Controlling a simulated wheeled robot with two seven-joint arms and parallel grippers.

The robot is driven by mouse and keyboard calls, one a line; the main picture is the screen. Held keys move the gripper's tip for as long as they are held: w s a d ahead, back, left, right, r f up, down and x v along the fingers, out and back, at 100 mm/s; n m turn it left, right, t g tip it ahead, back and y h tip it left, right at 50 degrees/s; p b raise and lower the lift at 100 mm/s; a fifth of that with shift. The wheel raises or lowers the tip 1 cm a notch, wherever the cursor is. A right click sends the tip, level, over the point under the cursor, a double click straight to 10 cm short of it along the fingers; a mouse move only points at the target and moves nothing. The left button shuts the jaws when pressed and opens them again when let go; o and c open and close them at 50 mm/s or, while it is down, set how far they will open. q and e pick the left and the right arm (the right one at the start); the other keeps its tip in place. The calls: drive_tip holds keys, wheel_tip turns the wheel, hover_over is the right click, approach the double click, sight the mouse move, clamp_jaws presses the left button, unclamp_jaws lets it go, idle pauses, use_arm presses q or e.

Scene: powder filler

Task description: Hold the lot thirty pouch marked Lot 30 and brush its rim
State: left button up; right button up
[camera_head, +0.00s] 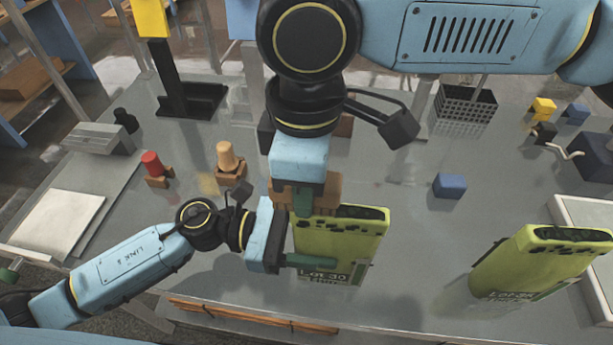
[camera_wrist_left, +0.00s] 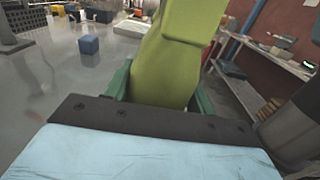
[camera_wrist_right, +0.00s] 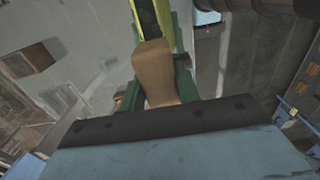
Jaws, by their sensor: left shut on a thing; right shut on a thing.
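My right gripper (camera_head: 304,200), above, is shut on a brush with a tan handle (camera_wrist_right: 155,72), close by the left end of the rim. The brush's bristles are hidden, so I cannot tell whether they touch the rim.
A second lime-green pouch (camera_head: 535,262) leans at the right, beside a white tray (camera_head: 575,212). A blue block (camera_head: 449,185), a dark basket (camera_head: 465,105) and a tan peg on a wooden base (camera_head: 228,160) stand farther back. The table between the pouches is clear.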

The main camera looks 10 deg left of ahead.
sight(377, 215)
drive_tip(key=shift+f, duration=0.6)
idle(1.4)
drive_tip(key=shift+d, duration=0.15)
drive_tip(key=shift+d, duration=1.05)
drive_tip(key=shift+d+r, duration=0.1)
drive_tip(key=shift+d, duration=1)
drive_tip(key=shift+d, duration=0.1)
drive_tip(key=shift+d, duration=1)
drive_tip(key=shift+d, duration=0.2)
drive_tip(key=shift+d, duration=0.95)
